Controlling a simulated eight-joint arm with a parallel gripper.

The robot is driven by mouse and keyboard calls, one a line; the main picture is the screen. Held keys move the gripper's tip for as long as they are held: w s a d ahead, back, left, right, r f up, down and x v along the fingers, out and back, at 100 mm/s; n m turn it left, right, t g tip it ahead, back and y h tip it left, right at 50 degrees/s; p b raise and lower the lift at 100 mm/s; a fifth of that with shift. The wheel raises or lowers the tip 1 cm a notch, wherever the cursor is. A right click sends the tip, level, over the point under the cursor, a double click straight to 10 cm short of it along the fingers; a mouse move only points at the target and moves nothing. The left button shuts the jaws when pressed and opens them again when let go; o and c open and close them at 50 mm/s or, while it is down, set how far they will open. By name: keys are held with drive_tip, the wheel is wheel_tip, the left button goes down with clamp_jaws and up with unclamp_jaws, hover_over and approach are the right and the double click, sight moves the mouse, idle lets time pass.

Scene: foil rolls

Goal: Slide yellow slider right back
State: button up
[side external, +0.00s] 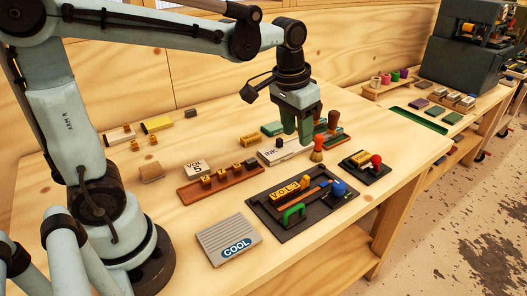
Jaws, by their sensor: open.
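A black board (267,206) lies near the front of the table. It carries a yellow block (285,191) lettered VOL, an orange bar, a green handle (293,213) and a blue knob (338,187). A smaller black board (379,173) to its right carries a yellow piece (360,158) and a red knob (376,160). I cannot tell which yellow piece is the slider. My gripper (298,137) points down with open green fingers, behind both boards, over the area of a white INK box (280,152). Nothing is seen between the fingers.
A wooden-handled stamp (317,150) stands close right of my gripper. A brown tray (212,189) with small blocks, a grey COOL pad (228,240) and a yellow block (250,140) lie leftward. Bare tabletop lies right of the small board.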

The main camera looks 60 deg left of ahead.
sight(307, 177)
drive_tip(key=w+f, duration=0.1)
drive_tip(key=f, duration=0.3)
drive_tip(key=w+f+g, duration=0.1)
drive_tip(key=f, duration=0.4)
drive_tip(key=w+f+g, duration=0.1)
drive_tip(key=f, duration=0.4)
drive_tip(key=shift+w+d, duration=0.4)
clamp_jaws()
